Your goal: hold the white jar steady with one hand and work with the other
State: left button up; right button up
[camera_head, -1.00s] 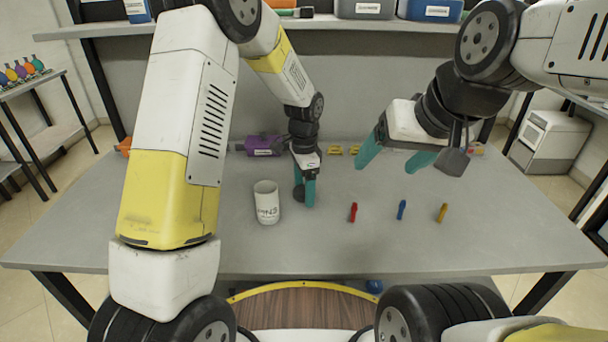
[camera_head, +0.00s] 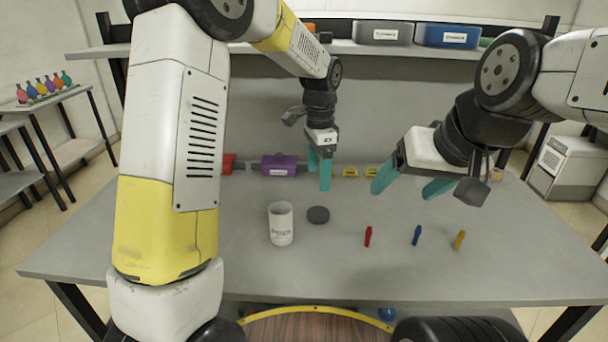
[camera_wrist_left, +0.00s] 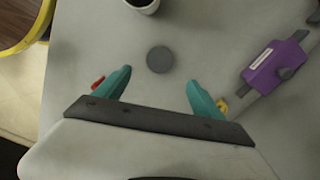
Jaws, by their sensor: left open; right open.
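The white jar (camera_head: 281,226) stands upright and open-topped on the grey table, with dark lettering on its side. A dark grey round disc (camera_head: 318,214), like a lid, lies flat on the table just right of the jar. My left gripper (camera_head: 319,172) is open and empty above the table, behind the disc. In the left wrist view the disc (camera_wrist_left: 160,60) lies ahead of the open fingers (camera_wrist_left: 158,88), and part of the jar (camera_wrist_left: 143,4) shows at the top edge. My right gripper (camera_head: 405,188) is open and empty above the table at right, apart from the jar.
Red (camera_head: 368,236), blue (camera_head: 416,235) and yellow (camera_head: 459,240) small pieces stand on the right half of the table. A purple box (camera_head: 280,165) and yellow items (camera_head: 350,172) lie along the back. A shelf (camera_head: 400,48) with bins runs above. The front left table is clear.

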pick_arm(q)
jog(key=s+a+r+n+t+h, duration=0.1)
jog(key=s+a+r+n+t, duration=0.1)
jog(key=s+a+r+n, duration=0.55)
jog(key=s+a+r+n+t, duration=0.2)
jog(key=s+a+n, duration=0.1)
jog(key=s, duration=0.5)
jog(key=s+a+r+n+t+h, duration=0.1)
jog(key=s+a+r+n+t, duration=0.1)
jog(key=s, duration=0.6)
jog(key=shift+a+n, duration=0.55)
jog(key=shift+a, duration=0.2)
